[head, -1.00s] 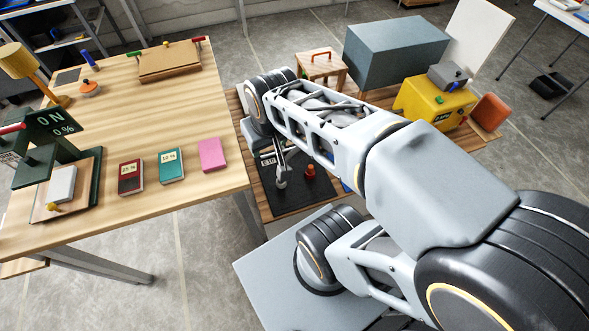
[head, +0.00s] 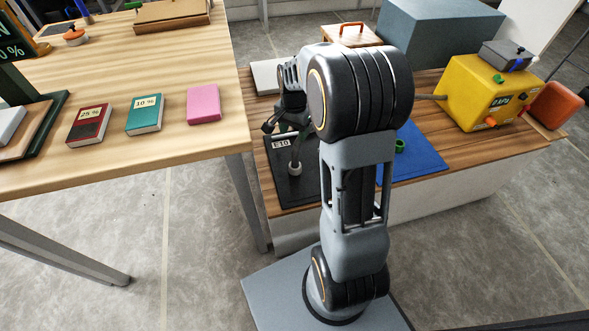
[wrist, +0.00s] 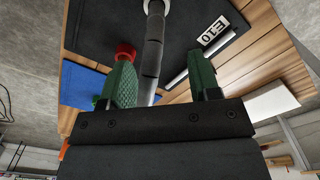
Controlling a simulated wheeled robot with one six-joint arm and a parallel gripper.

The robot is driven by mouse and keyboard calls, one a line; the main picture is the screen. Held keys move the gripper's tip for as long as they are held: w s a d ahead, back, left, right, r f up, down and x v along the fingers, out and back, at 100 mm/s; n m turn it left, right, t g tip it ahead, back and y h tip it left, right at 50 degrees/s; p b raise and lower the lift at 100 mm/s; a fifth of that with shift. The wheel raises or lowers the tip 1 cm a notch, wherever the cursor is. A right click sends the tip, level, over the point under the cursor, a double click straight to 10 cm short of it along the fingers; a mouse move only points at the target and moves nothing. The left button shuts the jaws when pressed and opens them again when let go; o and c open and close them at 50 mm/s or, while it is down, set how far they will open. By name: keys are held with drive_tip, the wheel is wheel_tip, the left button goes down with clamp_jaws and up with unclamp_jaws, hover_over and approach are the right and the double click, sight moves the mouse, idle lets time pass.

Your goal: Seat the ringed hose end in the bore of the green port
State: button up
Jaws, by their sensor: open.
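The dark hose (wrist: 152,60) passes between my open fingers, closer to the left one, in the wrist view. Its pale ringed end (wrist: 160,5) is cut by the top edge. In the head view the ringed end (head: 295,168) is low over the black mat (head: 291,190). My gripper (wrist: 164,65) has two green fingers spread apart. The green port (head: 400,146) is on the blue mat (head: 420,160); only a green bit (wrist: 95,101) of it seems to show in the wrist view, beside the left finger. Its bore is not clear.
A red fitting (wrist: 125,51) shows by the left fingertip. A yellow pressure box (head: 485,95) stands right of the blue mat. The wooden table (head: 190,65) is at left.

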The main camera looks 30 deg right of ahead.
sight(295, 154)
wheel_tip(295, 154, down, 8)
drive_tip(key=shift+f+b, duration=0.1)
drive_tip(key=shift+b, duration=1.15)
drive_tip(key=shift+s+d+f+b, duration=0.15)
drive_tip(key=shift+f+b, duration=0.65)
drive_tip(key=shift+f, duration=0.55)
drive_tip(key=shift+s+a+f+b, duration=0.1)
drive_tip(key=shift+f+b, duration=0.7)
drive_tip(key=shift+f, duration=0.5)
drive_tip(key=shift+r, duration=0.1)
drive_tip(key=shift+c, duration=0.4)
drive_tip(key=c, duration=0.9)
drive_tip(key=shift+c, duration=0.2)
